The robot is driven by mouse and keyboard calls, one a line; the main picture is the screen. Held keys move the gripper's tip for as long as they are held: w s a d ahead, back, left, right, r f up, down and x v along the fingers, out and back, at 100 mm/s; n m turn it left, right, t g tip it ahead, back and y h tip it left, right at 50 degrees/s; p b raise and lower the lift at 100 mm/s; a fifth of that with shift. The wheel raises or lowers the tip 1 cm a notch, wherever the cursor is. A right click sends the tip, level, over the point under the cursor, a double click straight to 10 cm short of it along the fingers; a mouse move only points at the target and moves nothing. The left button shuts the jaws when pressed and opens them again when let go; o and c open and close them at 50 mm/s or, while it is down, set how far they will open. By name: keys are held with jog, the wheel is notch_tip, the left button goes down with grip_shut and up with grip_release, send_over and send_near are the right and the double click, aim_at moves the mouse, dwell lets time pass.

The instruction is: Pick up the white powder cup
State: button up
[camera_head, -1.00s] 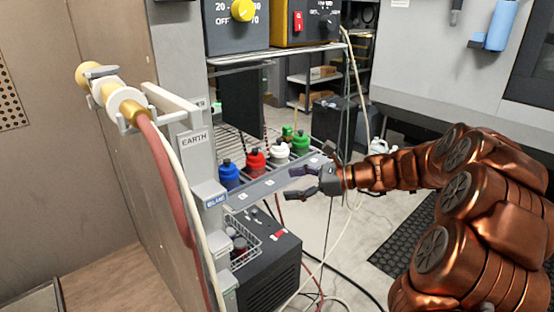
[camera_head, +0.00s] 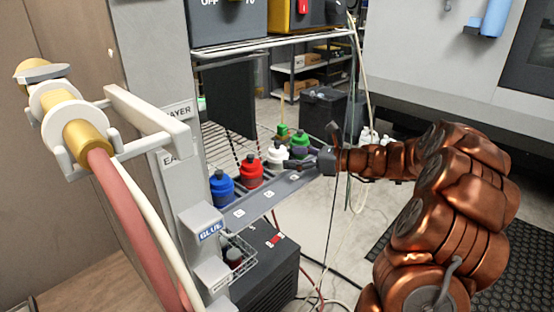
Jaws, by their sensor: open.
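The white powder cup (camera_head: 276,155) has a dark cap and stands upright on the wire shelf, third from the left in the row. The red cup (camera_head: 251,173) is at its left and a green cup (camera_head: 299,143) at its right and a little behind. My gripper (camera_head: 296,160) is open and just right of the white cup, its dark fingers pointing left toward it. The fingers partly overlap the lower right of the cups. I cannot tell whether a finger touches the white cup.
A blue cup (camera_head: 221,188) stands at the shelf's left end. A grey label rail (camera_head: 263,200) runs along the shelf's front edge. A hose holder (camera_head: 148,118) with a pink hose is at the left. A dark box (camera_head: 266,268) sits below.

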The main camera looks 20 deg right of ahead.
aim_at(277, 158)
jog(key=shift+f+x, duration=0.15)
jog(key=shift+x, duration=1.2)
jog(key=shift+f+x, duration=0.1)
jog(key=shift+x, duration=1.3)
jog(key=shift+s, duration=0.15)
jog(key=shift+c, duration=0.2)
jog(key=c, duration=0.8)
